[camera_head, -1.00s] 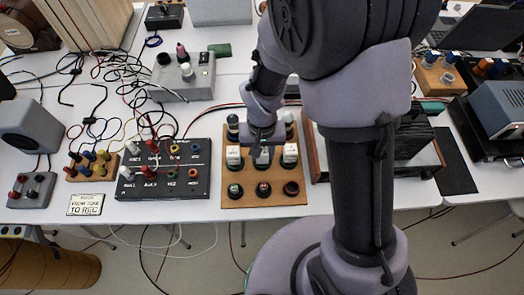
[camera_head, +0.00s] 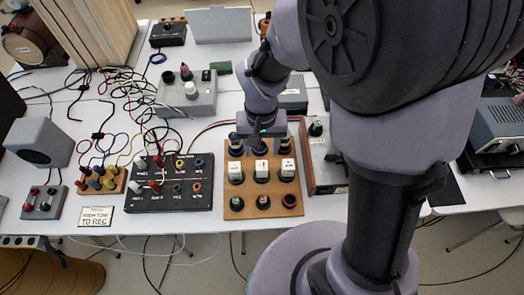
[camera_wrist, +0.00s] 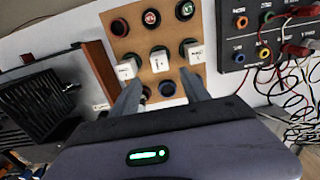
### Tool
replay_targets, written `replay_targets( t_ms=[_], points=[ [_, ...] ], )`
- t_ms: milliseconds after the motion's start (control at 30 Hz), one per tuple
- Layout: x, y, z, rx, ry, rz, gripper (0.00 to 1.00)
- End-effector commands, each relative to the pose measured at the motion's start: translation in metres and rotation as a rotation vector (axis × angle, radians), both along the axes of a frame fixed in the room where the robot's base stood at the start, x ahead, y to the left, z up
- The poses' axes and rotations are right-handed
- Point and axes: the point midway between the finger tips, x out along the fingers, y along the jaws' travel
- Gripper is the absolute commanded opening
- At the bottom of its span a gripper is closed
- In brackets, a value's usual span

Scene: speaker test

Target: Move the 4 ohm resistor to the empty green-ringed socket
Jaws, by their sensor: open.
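A wooden board (camera_head: 276,212) carries a row of three white blocks: left (camera_head: 235,172), middle (camera_head: 261,170) and right (camera_head: 287,168). Their labels are too small to read, so I cannot tell which is the 4 ohm resistor. The near row has a green-ringed socket (camera_wrist: 188,8), a red-ringed socket (camera_wrist: 152,17) and a dark red socket (camera_wrist: 120,27). My gripper (camera_wrist: 161,77) is open and empty, its fingers pointing at the board near the middle block. A blue-ringed socket (camera_wrist: 166,88) shows between the fingers. My gripper also shows in the head view (camera_head: 263,132), over the board's far row, partly hiding it.
A black panel (camera_head: 170,196) with coloured jacks and cables stands left of the board. A wood-sided device (camera_head: 322,172) stands close on the right. A grey box with knobs (camera_head: 186,97) is behind. Loose cables cover the left table; its front edge is near the board.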

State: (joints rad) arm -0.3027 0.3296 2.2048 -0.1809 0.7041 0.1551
Motion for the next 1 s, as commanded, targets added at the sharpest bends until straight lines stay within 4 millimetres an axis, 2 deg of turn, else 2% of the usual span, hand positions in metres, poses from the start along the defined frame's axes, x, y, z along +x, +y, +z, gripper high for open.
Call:
replay_targets(
  t_ms=[67,167,200,300,433,500,600,1000],
  points=[
    [0.0,-0.003,0.015,0.008,-0.016,-0.012,0.54],
    [-0.007,-0.018,0.061,0.052,-0.093,-0.077,0.54],
    [-0.015,-0.026,0.086,0.077,-0.137,-0.113,0.54],
    [-0.045,-0.047,0.141,0.145,-0.255,-0.206,0.54],
    [-0.087,-0.063,0.183,0.217,-0.393,-0.294,0.54],
    [-0.102,-0.066,0.193,0.242,-0.442,-0.32,0.54],
    [-0.113,-0.068,0.199,0.258,-0.477,-0.336,0.54],
    [-0.114,-0.067,0.2,0.26,-0.48,-0.337,0.54]
  ],
)
